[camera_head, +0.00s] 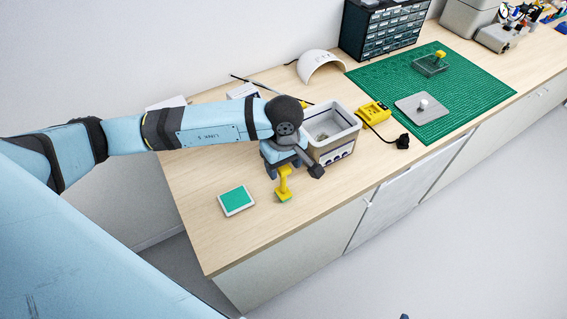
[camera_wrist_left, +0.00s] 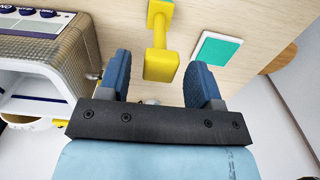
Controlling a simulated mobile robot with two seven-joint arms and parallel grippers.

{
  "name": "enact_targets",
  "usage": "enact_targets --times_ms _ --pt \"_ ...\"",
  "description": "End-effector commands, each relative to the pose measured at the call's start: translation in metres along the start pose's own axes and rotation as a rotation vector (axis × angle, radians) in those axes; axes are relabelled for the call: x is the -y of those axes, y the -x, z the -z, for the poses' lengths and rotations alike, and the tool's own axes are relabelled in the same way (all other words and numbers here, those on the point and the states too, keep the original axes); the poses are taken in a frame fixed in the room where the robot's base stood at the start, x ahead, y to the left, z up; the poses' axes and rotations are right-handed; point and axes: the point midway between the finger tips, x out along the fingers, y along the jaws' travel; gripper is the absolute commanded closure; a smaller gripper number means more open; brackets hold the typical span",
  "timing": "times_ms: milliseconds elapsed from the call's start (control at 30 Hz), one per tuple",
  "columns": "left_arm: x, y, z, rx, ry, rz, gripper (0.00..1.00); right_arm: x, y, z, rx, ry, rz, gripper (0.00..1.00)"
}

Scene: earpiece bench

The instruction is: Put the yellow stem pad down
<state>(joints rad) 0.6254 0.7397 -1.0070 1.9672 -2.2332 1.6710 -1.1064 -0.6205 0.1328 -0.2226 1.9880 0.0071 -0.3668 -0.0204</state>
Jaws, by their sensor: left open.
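The yellow stem pad (camera_head: 284,183) stands upright on the wooden bench near its front edge, with a green edge at its foot. In the left wrist view, the yellow stem pad (camera_wrist_left: 160,45) has its near yellow block between my open fingers in the picture, with a gap on both sides. My left gripper (camera_head: 281,167) is open just above and behind the pad in the head view; it also shows in the left wrist view (camera_wrist_left: 160,72). Nothing is gripped. My right gripper is not in view.
A white tile with a green top (camera_head: 236,201) lies left of the pad. A grey-white basin unit (camera_head: 333,140) stands close behind right. A yellow charger (camera_head: 374,112) and green mat (camera_head: 470,95) lie further right. Bare bench (camera_head: 225,240) is in front.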

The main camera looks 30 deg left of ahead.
Motion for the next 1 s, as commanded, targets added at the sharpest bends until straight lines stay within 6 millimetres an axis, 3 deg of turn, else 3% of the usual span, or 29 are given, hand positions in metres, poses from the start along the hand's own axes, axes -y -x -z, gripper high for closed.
enact_targets --times_ms 267,700,1000 --pt "-0.001 0.020 0.001 -0.001 0.000 -0.004 0.41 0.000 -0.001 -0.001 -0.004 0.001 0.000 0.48" --pt "-0.001 0.108 0.000 -0.002 0.000 -0.004 0.41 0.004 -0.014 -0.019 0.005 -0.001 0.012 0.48" --pt "0.000 0.124 0.000 0.001 0.000 0.000 0.41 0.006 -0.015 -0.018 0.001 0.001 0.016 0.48"
